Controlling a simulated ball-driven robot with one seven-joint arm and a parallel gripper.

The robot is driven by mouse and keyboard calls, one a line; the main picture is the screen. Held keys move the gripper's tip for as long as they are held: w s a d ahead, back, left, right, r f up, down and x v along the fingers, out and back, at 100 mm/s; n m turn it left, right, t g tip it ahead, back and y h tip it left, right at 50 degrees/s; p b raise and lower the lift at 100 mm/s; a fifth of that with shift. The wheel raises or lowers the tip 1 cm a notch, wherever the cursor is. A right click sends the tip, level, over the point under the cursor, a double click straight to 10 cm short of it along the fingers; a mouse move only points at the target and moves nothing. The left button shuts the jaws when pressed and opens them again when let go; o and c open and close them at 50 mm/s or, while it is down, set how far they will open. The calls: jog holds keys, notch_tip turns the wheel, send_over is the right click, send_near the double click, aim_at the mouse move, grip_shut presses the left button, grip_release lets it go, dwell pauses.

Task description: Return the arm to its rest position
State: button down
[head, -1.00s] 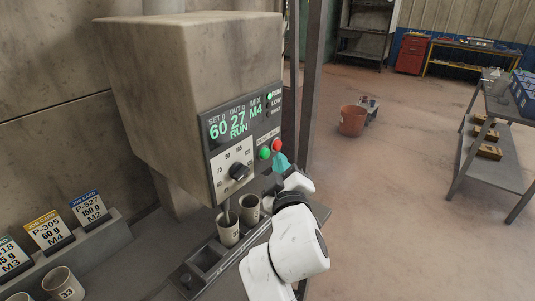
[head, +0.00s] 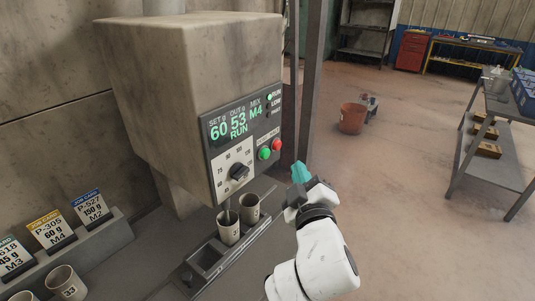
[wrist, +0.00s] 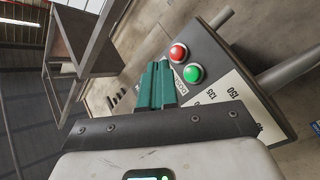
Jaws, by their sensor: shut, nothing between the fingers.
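My gripper (head: 300,173) is to the right of the dispensing machine (head: 190,80), apart from its panel, with its teal fingers shut and nothing between them. In the wrist view the shut fingers (wrist: 156,84) point toward the red button (wrist: 178,52) and the green button (wrist: 193,73). In the head view the green button (head: 264,153) and red button (head: 277,145) are uncovered. The display (head: 231,126) reads SET 60, OUT 53, RUN, M4, and the RUN lamp is lit. A cup (head: 229,233) stands under the spout, with a second cup (head: 249,208) behind it.
Job cards (head: 45,231) stand on a ledge at left, with cups (head: 65,283) below. A post (head: 310,90) rises beside the machine. The floor at right is open, with an orange bucket (head: 351,118) and a shelved cart (head: 490,140) farther off.

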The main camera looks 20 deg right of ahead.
dwell(0.4)
jog(key=s+d+f+m+g+h, duration=0.1)
jog(key=s+d+f+m+g, duration=0.1)
jog(key=s+d+f+g, duration=0.5)
jog(key=s+d+f+m+g, duration=0.1)
jog(key=s+d+f+m, duration=0.3)
jog(key=f, duration=0.6)
jog(key=s+a+f+m+g+y, duration=0.1)
jog(key=s+f+g, duration=0.3)
jog(key=s, duration=0.8)
jog(key=s+a+f+m+g+y, duration=0.1)
jog(key=s+a+f+g+y, duration=0.1)
jog(key=s+f+g, duration=0.3)
jog(key=s+f+y, duration=0.1)
jog(key=s+f, duration=0.3)
jog(key=s, duration=0.4)
jog(key=shift+a+f+g, duration=0.2)
jog(key=shift+a+g, duration=0.1)
jog(key=shift+a, duration=0.05)
